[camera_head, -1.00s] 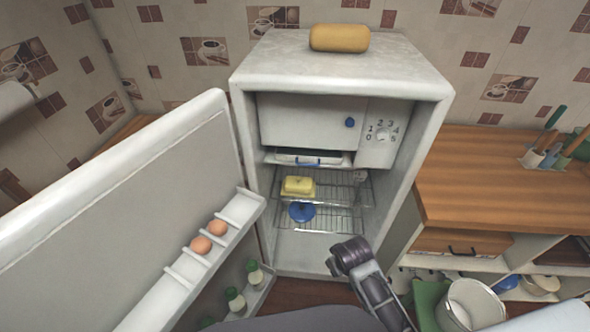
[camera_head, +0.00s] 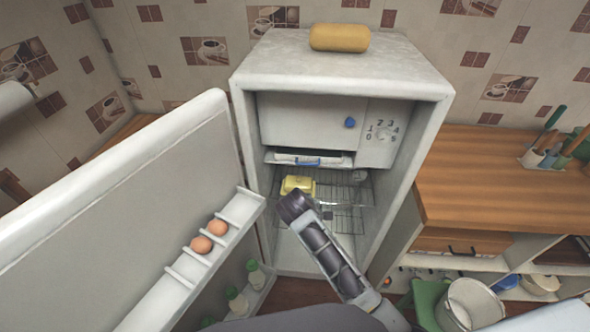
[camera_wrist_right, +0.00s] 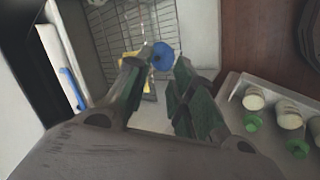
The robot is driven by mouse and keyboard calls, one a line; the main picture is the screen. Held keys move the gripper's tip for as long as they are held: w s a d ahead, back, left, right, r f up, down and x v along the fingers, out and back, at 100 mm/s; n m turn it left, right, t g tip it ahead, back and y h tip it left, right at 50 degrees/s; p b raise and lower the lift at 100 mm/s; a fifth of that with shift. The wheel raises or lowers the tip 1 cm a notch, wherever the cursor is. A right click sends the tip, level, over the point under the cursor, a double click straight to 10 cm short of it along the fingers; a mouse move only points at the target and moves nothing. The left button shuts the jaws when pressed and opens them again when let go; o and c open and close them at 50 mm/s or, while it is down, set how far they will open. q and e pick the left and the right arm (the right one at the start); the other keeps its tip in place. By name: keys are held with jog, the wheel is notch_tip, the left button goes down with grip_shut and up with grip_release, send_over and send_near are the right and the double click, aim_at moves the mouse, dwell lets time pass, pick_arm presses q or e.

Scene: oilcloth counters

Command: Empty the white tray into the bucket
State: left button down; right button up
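The white tray (camera_head: 335,160) is a shallow tray right under the freezer box inside the open fridge. It has a blue mark on its front; its contents are hard to make out. The white bucket (camera_head: 472,305) stands at the lower right, beside the wooden counter. My right gripper (camera_head: 290,203) is in front of the fridge opening, below and apart from the tray. In the right wrist view its fingers (camera_wrist_right: 158,66) are spread with nothing between them. The tray's likely edge, with a blue strip (camera_wrist_right: 72,88), shows at left there. My left gripper is out of view.
The open fridge door (camera_head: 130,190) fills the left, with eggs (camera_head: 202,244) and bottles on its shelves. A yellow butter dish (camera_head: 297,184) sits on the wire shelf. A blue round object (camera_wrist_right: 162,56) is beyond my fingers. A green stool (camera_head: 425,300) stands by the bucket.

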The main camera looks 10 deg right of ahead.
aim_at(312, 165)
jog(key=w+a+r+n+t+h, duration=0.2)
jog(key=w+a+r+n+h, duration=0.1)
jog(key=w+r, duration=0.6)
jog(key=shift+w+a+r+n+t+h, duration=0.15)
jog(key=shift+w+a+n+t+h, duration=0.2)
jog(key=shift+w, duration=0.8)
jog(key=shift+d, duration=0.2)
jog(key=shift+p+x, duration=0.8)
jog(key=shift+x, duration=6.1)
jog(key=shift+c, duration=0.5)
grip_shut()
jog(key=shift+c, duration=1.5)
grip_release()
grip_shut()
